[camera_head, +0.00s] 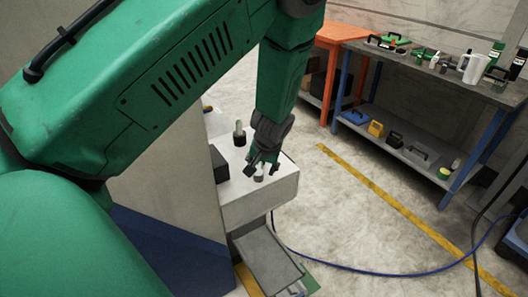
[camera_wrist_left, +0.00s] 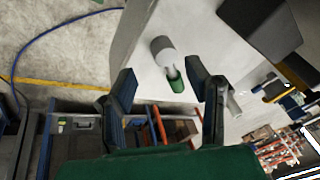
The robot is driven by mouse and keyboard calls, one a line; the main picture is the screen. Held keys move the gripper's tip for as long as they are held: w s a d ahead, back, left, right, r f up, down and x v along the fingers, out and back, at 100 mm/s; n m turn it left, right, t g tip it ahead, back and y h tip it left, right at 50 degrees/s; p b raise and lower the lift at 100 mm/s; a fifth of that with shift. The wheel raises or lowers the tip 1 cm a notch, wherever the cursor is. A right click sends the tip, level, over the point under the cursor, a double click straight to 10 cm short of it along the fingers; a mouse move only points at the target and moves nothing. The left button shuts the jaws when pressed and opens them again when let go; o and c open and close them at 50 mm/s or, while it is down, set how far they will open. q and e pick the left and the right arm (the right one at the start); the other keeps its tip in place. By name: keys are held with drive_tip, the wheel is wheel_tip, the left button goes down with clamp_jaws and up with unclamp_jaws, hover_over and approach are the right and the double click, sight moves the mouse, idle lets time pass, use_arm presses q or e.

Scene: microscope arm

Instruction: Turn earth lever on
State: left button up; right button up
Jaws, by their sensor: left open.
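My left gripper (camera_head: 263,163) reaches down over the top of a white cabinet (camera_head: 262,197), its fingers apart around a short grey lever (camera_head: 259,173). In the left wrist view the open fingers (camera_wrist_left: 161,72) stand either side of this lever, which has a grey round body (camera_wrist_left: 162,50) and a green end (camera_wrist_left: 177,86). A clear gap shows beside each finger. A second lever (camera_head: 239,135), with a light handle on a dark base, stands farther back on the cabinet. No label shows which one is the earth lever. My right gripper is out of view.
A dark box (camera_head: 219,163) stands on the cabinet's left side, close to the gripper. A workbench (camera_head: 440,75) with tools stands at the back right. A blue cable (camera_head: 340,267) crosses the floor. Open floor lies right of the cabinet.

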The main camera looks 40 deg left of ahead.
use_arm(q)
drive_tip(key=n, duration=0.1)
approach(261, 164)
drive_tip(key=shift+y, duration=0.3)
drive_tip(key=x, duration=0.3)
drive_tip(key=w+x, duration=0.1)
drive_tip(key=x, duration=0.3)
drive_tip(key=w+x, duration=0.1)
drive_tip(key=x, duration=0.2)
drive_tip(key=shift+a+r, duration=0.1)
drive_tip(key=shift+a, duration=0.1)
drive_tip(key=shift+a+f, duration=0.25)
drive_tip(key=shift+a, duration=0.15)
drive_tip(key=shift+d, duration=0.1)
clamp_jaws()
